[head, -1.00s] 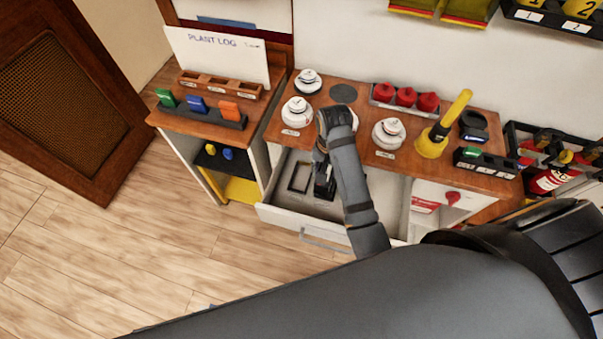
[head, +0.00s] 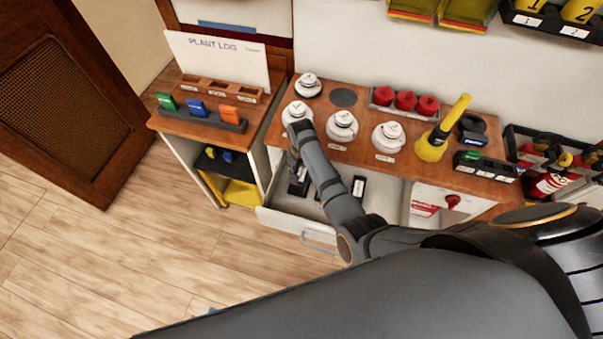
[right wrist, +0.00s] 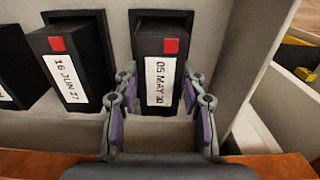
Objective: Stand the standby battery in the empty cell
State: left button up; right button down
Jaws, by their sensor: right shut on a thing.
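The standby battery (right wrist: 160,70), a black block with a red square and a white label "05 MAY 30", is between the fingers of my right gripper (right wrist: 158,88), which is shut on it. It looks upright within the dark frame of the left cell (right wrist: 136,17), empty a second ago. I cannot tell if its base touches the bottom. In the head view my right gripper (head: 293,163) is low over the left of the open drawer (head: 276,219). A battery labelled "16 JUN 27" (right wrist: 70,68) stands in the neighbouring cell; another battery (head: 358,187) stands further right. My left gripper is not in view.
The drawer's side wall (right wrist: 240,82) is close beside the held battery. White dome-shaped items (head: 342,126) stand on the wooden counter (head: 365,157) above. A yellow torch-like thing (head: 432,147) and red knobs (head: 405,100) are further right.

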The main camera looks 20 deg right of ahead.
aim_at(301, 174)
jog(key=c, duration=0.8)
grip_release()
jog(key=shift+o, duration=0.2)
notch_tip(301, 174, up, 12)
jog(key=p, duration=1.3)
